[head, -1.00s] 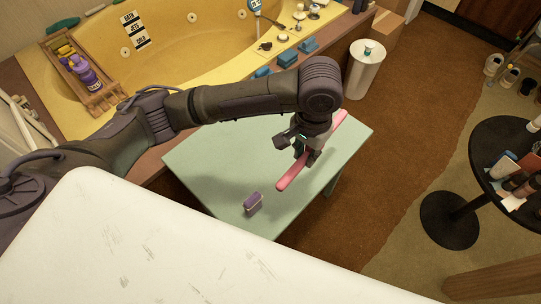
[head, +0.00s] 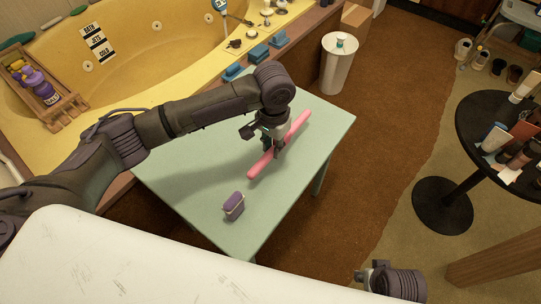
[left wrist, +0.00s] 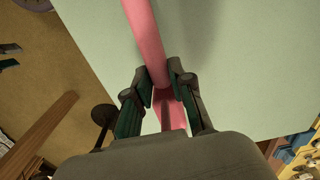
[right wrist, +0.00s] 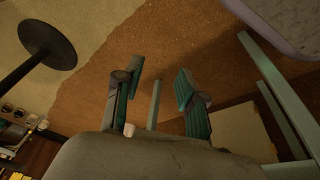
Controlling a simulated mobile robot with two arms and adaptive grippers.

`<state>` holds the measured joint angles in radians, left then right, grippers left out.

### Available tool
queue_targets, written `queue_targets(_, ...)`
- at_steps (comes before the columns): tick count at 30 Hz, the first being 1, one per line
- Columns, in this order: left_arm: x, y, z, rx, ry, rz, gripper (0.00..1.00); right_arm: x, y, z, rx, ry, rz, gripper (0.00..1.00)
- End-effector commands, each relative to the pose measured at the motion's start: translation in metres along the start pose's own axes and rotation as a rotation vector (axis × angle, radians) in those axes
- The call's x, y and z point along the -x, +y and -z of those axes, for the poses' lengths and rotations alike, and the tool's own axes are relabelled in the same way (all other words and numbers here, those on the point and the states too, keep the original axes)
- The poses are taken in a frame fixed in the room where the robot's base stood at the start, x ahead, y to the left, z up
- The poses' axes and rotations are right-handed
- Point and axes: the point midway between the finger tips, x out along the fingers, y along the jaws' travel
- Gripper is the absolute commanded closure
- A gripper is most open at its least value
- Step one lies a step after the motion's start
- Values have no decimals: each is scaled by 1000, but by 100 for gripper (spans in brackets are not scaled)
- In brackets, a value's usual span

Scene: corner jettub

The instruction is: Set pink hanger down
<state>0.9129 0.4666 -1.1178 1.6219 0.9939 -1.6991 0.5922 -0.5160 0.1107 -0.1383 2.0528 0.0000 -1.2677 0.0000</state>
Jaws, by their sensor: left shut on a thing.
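The pink hanger (head: 262,164) shows in the head view as a long pink bar over the pale green table (head: 190,178). My left gripper (head: 273,148) is shut on the hanger near its middle. In the left wrist view, the hanger (left wrist: 148,45) runs between the two fingers of the gripper (left wrist: 164,92), with the table top behind it. I cannot tell whether the hanger touches the table. My right gripper (right wrist: 155,85) is open and empty in the right wrist view, over the brown floor. It also shows partly at the bottom of the head view (head: 368,275).
A small purple-topped item (head: 234,206) stands on the table's near part. A white bin (head: 337,65) and a round black table (head: 500,110) stand to the right. The table's right part is clear.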

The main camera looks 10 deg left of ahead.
Motion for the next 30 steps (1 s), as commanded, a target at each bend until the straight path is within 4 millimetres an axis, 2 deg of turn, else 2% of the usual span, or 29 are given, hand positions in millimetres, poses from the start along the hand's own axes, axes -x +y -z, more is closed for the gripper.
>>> queue_targets(5, -10, -7, 2, 1, 1, 0, 100, 12, 1, 4, -1, 9, -2, 60)
queue_targets(10, -34, -7, 2, 0, -1, 1, 100, 37, 2, 8, -3, 23, -4, 60)
queue_targets(15, -44, -7, 2, 0, 2, 1, 100, 54, 2, 10, -4, 29, -5, 60)
queue_targets(26, -45, -6, 2, 0, 1, 1, 100, 52, 2, 10, -4, 27, -5, 60)
queue_targets(27, -45, -6, 2, 0, 1, 1, 71, 51, 2, 9, -4, 26, -5, 60)
queue_targets(30, -45, -6, 2, 0, 1, 1, 55, 51, 2, 10, -4, 28, -5, 60)
